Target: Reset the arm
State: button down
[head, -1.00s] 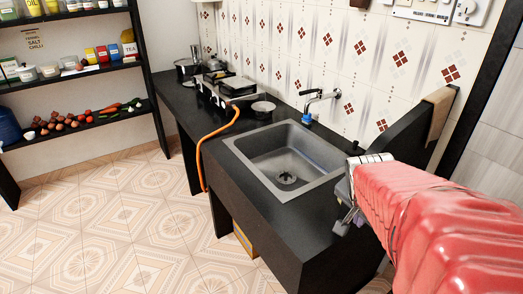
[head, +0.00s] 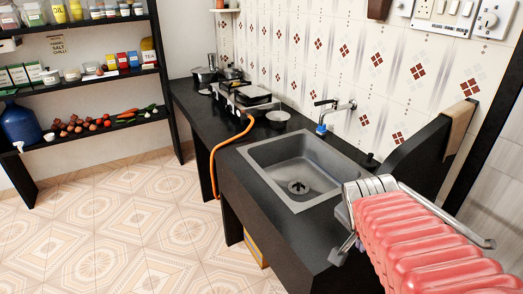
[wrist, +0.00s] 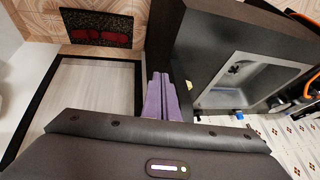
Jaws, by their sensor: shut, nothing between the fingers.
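My arm in its ribbed pink-red sleeve (head: 415,240) reaches in from the lower right of the head view. My gripper (wrist: 159,76) shows in the wrist view as two purple-grey fingers pressed together, shut and empty. In the head view the arm's grey metal end lies over the front right corner of the black counter (head: 270,225), to the right of the sink (head: 300,170). Whether it touches the counter cannot be told. The fingers are mostly hidden there.
A stove (head: 245,95) with an orange hose (head: 213,165) stands farther back on the counter, beyond the tap (head: 322,118). Shelves (head: 80,80) with food stand at left. A dark mat with red shapes (wrist: 95,28) lies on the floor. The tiled floor (head: 110,220) at left is clear.

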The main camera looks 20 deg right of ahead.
jog(key=a+r+n+t+y, duration=0.1)
jog(key=a+r+n+y, duration=0.1)
jog(key=a+n, duration=0.5)
jog(key=a+r+n+t+y, duration=0.1)
jog(key=a+r+n+y, duration=0.1)
jog(key=a+n, duration=0.6)
jog(key=a, duration=0.6)
jog(key=shift+r+y, duration=0.3)
jog(key=shift+r, duration=0.05)
jog(key=c, duration=2.5)
grip_release()
jog(key=shift+a, duration=0.1)
jog(key=shift+c, duration=0.2)
